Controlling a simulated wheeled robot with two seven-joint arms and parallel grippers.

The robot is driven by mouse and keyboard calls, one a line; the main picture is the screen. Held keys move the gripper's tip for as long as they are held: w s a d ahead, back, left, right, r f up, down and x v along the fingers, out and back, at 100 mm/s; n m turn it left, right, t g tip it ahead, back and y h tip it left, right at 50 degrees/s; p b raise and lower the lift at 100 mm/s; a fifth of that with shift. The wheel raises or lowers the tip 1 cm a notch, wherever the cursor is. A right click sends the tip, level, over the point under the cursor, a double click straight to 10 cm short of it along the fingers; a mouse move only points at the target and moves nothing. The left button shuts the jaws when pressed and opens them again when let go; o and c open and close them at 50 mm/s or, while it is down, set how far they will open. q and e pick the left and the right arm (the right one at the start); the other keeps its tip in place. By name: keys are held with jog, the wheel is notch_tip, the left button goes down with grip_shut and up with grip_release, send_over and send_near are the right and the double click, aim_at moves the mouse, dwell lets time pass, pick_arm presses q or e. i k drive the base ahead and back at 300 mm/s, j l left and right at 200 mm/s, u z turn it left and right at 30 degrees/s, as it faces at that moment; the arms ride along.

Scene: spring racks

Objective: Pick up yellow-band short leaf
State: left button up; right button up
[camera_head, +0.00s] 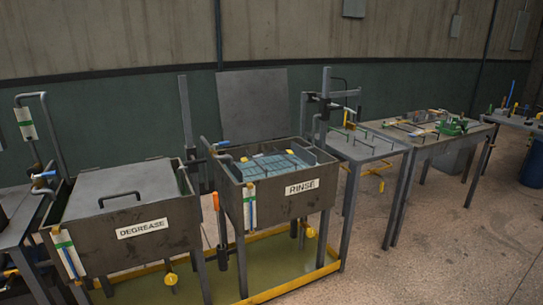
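I cannot make out a yellow-band short leaf for certain at this distance. Small yellow pieces show in the open rinse tank (246,212), over its blue grid (262,166). Other small yellow and grey pieces lie on the far work table (395,143), around a green fixture (452,127). Neither of my grippers shows in this view.
A degrease tank (180,222) with its lid (125,188) down stands at left. A table with a low wire rack (362,139) stands right of the rinse tank. A yellow-edged tray (320,275) lies below the tanks. The floor (430,255) at front right is clear.

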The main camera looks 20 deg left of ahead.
aim_at(246, 160)
jog(key=i+j+z, duration=0.25)
jog(key=i+j, duration=0.7)
jog(key=i, duration=0.25)
jog(key=i+j+z, duration=0.25)
jog(key=i+j, duration=0.9)
